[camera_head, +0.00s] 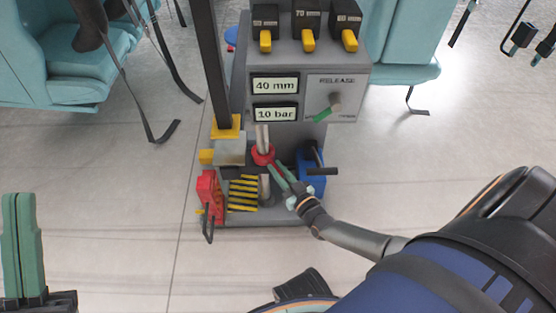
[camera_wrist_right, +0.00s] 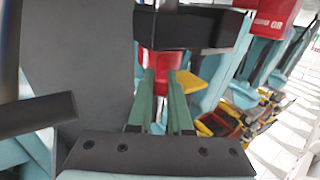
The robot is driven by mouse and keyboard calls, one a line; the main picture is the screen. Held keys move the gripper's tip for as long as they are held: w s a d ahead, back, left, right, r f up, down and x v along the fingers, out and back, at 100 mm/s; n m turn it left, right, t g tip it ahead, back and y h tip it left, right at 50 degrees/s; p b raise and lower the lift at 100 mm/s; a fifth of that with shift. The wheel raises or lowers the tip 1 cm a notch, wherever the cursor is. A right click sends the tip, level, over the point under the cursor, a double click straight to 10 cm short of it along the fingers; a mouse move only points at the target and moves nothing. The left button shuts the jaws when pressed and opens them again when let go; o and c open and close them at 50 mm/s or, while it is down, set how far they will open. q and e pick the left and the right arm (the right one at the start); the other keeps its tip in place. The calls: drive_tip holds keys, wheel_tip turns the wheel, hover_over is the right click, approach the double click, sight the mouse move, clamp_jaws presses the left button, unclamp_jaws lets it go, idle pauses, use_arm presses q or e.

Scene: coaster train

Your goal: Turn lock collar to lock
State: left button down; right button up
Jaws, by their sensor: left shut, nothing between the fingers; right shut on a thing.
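The red lock collar (camera_head: 262,155) sits around a vertical metal rod low on the grey machine in the head view. My right gripper (camera_head: 274,164) reaches it from the lower right, its green fingers shut on it. In the right wrist view the red collar (camera_wrist_right: 160,62) shows at the tips of the green fingers (camera_wrist_right: 162,88); its far side is hidden. I cannot tell from the frames how far the collar is turned. My left gripper (camera_head: 20,235) is shut and empty, upright at the lower left, far from the machine.
The machine has "40 mm" (camera_head: 275,86) and "10 bar" (camera_head: 276,113) displays and a release panel (camera_head: 334,95). A blue unit with a black handle (camera_head: 322,171) stands close right of my right gripper. A red part (camera_head: 208,190) is at left. Teal seats (camera_head: 75,65) flank the machine; floor is clear.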

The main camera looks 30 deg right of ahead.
clamp_jaws()
idle(0.8)
